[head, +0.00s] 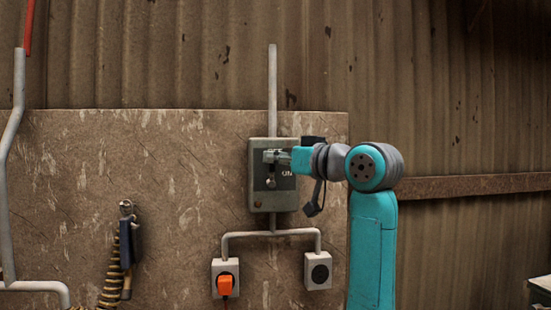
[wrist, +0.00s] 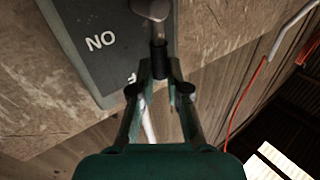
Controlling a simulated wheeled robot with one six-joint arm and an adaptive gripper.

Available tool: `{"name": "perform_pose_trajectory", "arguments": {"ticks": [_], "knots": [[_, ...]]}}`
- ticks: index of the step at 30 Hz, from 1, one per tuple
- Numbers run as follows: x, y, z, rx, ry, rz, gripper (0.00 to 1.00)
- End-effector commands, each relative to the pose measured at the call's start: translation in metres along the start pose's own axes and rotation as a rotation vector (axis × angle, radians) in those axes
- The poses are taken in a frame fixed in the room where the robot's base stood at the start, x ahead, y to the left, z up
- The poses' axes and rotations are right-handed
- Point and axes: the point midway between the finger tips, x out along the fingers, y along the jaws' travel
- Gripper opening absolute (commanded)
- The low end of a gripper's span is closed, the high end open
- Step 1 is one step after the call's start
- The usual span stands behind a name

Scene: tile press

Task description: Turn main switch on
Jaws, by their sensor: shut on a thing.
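The main switch is a grey box (head: 259,196) on the wall board, with a white "ON" label on its front. The label also shows upside down in the wrist view, where the dark box (wrist: 85,25) fills the top. A rounded pivot and a short lever (wrist: 158,31) stand out from its face. My gripper (head: 274,157) is at the upper front of the box in the head view. In the wrist view its fingertips (wrist: 159,66) are closed together around the lever's end.
Conduit (head: 272,90) runs up from the box. Below it are two sockets, one with an orange plug (head: 225,284), the other empty (head: 318,270). A hook with a striped rope (head: 114,268) hangs at left. A wooden rail (head: 470,186) crosses the wall at right.

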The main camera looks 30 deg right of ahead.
Motion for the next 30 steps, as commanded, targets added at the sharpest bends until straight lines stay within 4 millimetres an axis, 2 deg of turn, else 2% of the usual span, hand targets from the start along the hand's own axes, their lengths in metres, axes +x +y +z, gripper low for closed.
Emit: {"name": "perform_pose_trajectory", "arguments": {"ticks": [14,30], "knots": [[-0.013,0.019,0.008,0.313,0.209,0.002,0.0],[-0.025,0.037,0.029,0.739,0.495,0.0,0.0]]}}
